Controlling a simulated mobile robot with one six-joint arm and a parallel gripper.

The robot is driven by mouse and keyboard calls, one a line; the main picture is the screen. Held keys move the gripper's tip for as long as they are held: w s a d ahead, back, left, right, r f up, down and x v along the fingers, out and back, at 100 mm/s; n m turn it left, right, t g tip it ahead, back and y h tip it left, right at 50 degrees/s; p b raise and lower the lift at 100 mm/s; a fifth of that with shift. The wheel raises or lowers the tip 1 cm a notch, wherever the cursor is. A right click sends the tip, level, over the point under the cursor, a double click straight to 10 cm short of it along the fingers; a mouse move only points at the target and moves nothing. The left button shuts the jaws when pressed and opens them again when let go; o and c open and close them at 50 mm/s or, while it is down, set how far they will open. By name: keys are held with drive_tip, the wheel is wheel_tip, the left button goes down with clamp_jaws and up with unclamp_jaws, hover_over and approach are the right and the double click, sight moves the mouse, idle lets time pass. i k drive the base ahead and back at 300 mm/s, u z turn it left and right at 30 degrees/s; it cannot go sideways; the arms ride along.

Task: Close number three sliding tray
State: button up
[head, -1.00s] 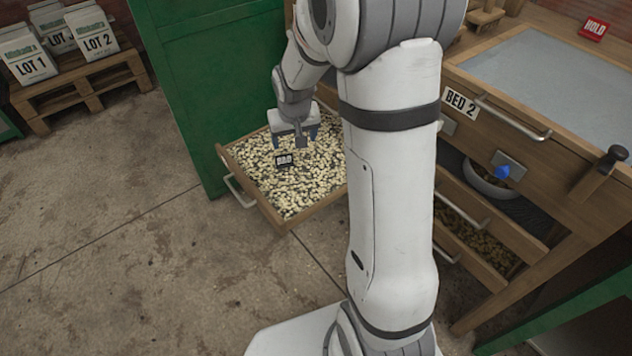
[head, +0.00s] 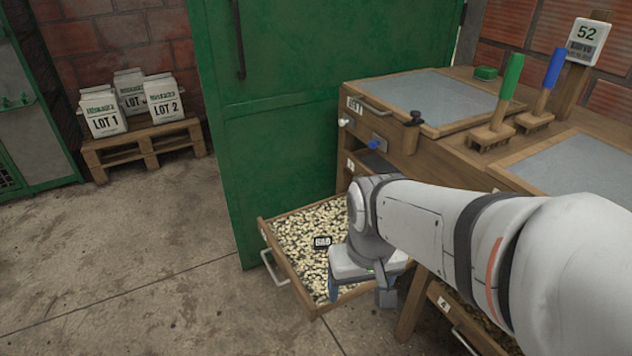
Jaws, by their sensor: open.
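A wooden sliding tray (head: 290,287) is pulled out at the lower left of the bench, full of pale beans. A metal bar handle (head: 271,268) is on the tray's front. My gripper (head: 359,291) is open, pointing down at the tray's right side, to the right of the handle. I cannot tell whether it touches the tray. My arm hides the tray's back right part and any number on it.
A green cabinet (head: 300,130) stands close behind the tray. The wooden bench (head: 440,150) carries brushes (head: 498,110) and a scale display (head: 586,40). A drawer marked 4 (head: 443,303) is at lower right. A pallet (head: 145,150) holds lot bags. The left floor is clear.

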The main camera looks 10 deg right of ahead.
sight(290, 236)
drive_tip(key=z, duration=0.05)
drive_tip(key=k, duration=1)
drive_tip(key=u, duration=0.85)
drive_tip(key=i, duration=1.2)
drive_tip(key=z, duration=0.25)
